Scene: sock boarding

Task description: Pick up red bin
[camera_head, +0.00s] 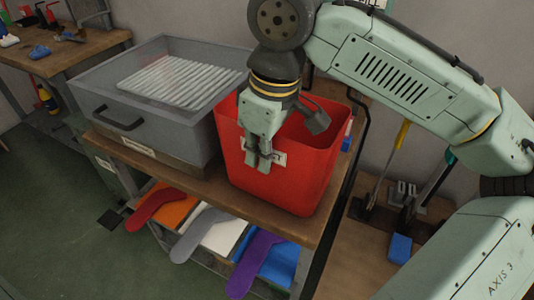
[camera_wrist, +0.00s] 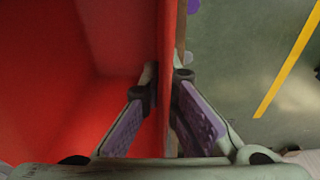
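The red bin (camera_head: 300,185) is an open-topped box with a pale label on its front, standing on a wooden-topped cart. My gripper (camera_head: 258,160) is at the bin's front wall, reaching down over the rim. In the wrist view, my gripper (camera_wrist: 165,75) has one finger inside the red bin (camera_wrist: 105,55) and the other outside. The fingertips close in on both faces of the thin wall and appear to touch it. The bin looks upright, and its inner floor is mostly hidden in the head view.
A grey bin (camera_head: 165,125) with a white ribbed insert stands close at the left on the same wooden top (camera_head: 205,185). Orange, white and blue bins with flat sock-shaped boards (camera_head: 200,232) sit on a shelf below. Tools (camera_head: 385,180) stand at the right.

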